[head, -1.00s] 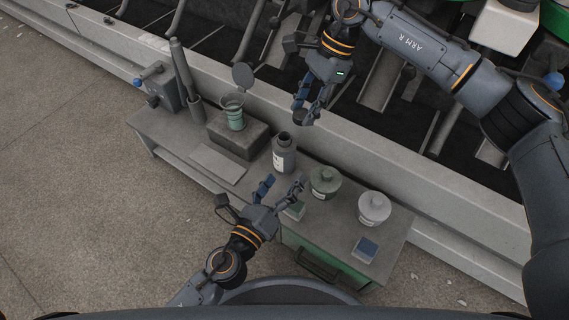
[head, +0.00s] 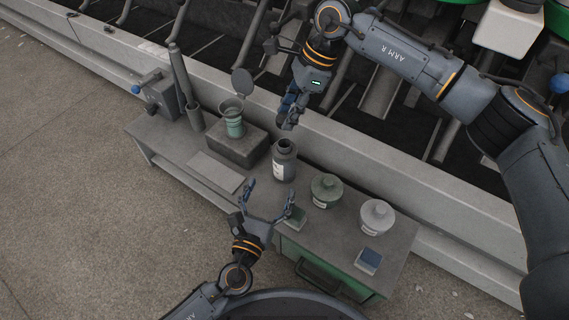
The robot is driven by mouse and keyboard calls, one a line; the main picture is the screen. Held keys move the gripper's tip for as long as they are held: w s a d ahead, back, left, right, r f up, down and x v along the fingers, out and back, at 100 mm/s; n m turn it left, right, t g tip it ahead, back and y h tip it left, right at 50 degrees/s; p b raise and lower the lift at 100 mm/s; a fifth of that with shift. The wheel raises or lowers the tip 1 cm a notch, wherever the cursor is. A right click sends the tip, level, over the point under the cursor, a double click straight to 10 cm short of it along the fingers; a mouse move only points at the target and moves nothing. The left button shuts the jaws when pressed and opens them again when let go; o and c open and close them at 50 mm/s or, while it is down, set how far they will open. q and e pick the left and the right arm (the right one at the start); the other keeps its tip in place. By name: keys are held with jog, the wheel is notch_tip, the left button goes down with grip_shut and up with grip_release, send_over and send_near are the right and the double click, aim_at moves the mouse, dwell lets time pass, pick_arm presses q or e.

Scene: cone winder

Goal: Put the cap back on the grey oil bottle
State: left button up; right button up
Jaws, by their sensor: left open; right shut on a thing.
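The grey oil bottle (head: 284,167) stands upright on the bench with a pale label, its dark neck uncovered. My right gripper (head: 290,119) comes from above and is shut on the small dark cap (head: 288,125). The fingers partly hide the cap. It appears above the bottle's neck and apart from it. My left gripper (head: 270,192) is open and empty. Its fingers are spread wide below the bottle in the picture, apart from it.
On the grey bench (head: 170,145), a green-grey jar (head: 326,191) and a white jar (head: 376,218) stand right of the bottle. A small green box (head: 295,219) is by my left fingers.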

pick_arm(q)
jog(key=x, duration=0.9)
jog(key=shift+w, duration=0.15)
grip_shut()
pick_arm(e)
send_over(284, 143)
jog(key=d, duration=0.1)
jog(key=shift+w+f, duration=0.15)
jog(key=shift+f, duration=2.3)
jog(key=shift+f, duration=0.1)
jog(key=shift+f, duration=0.75)
jog(key=shift+f, duration=0.6)
